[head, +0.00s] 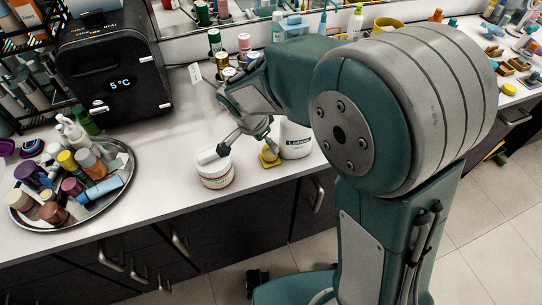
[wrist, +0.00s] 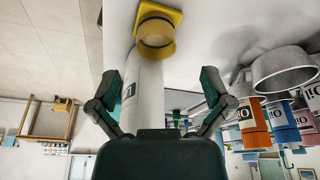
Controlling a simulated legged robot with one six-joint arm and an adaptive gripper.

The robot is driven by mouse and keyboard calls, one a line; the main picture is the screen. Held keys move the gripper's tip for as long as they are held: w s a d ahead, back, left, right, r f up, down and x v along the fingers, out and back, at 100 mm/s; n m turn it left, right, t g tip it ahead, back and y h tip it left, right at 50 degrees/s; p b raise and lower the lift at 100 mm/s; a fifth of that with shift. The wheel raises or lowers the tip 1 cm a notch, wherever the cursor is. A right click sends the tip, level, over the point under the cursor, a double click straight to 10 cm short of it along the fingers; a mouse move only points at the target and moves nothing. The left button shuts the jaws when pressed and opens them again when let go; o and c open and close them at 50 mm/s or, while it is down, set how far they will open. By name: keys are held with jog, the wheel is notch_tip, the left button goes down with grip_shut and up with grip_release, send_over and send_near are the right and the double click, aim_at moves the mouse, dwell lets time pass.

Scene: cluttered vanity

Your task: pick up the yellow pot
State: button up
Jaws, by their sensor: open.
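A small yellow pot (head: 270,157) stands near the counter's front edge, between a white tub (head: 215,172) on its left and a white labelled container (head: 297,143) on its right. In the wrist view the yellow pot (wrist: 156,36) has a round rim and a square yellow part; it lies beyond my fingertips, near the top. My gripper (head: 246,147) is open above the counter, its fingers spread and partly covering the tub and the pot's surroundings. In the wrist view my gripper (wrist: 160,78) has a white cylinder (wrist: 148,90) between its fingers in the picture; contact cannot be told.
A round metal tray (head: 118,195) crowded with bottles stands at left, before a black cooler (head: 118,82). Small bottles (head: 214,42) stand behind my gripper. A larger yellow cup (head: 386,24) is at the back. Bare counter (head: 165,150) lies left of the tub.

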aim_at(270, 152)
jog(key=x, duration=0.5)
jog(key=shift+s+d+f, duration=0.1)
jog(key=shift+d+f, duration=0.05)
jog(key=shift+f, duration=0.25)
jog(key=shift+c, duration=0.3)
jog(key=c, duration=1.2)
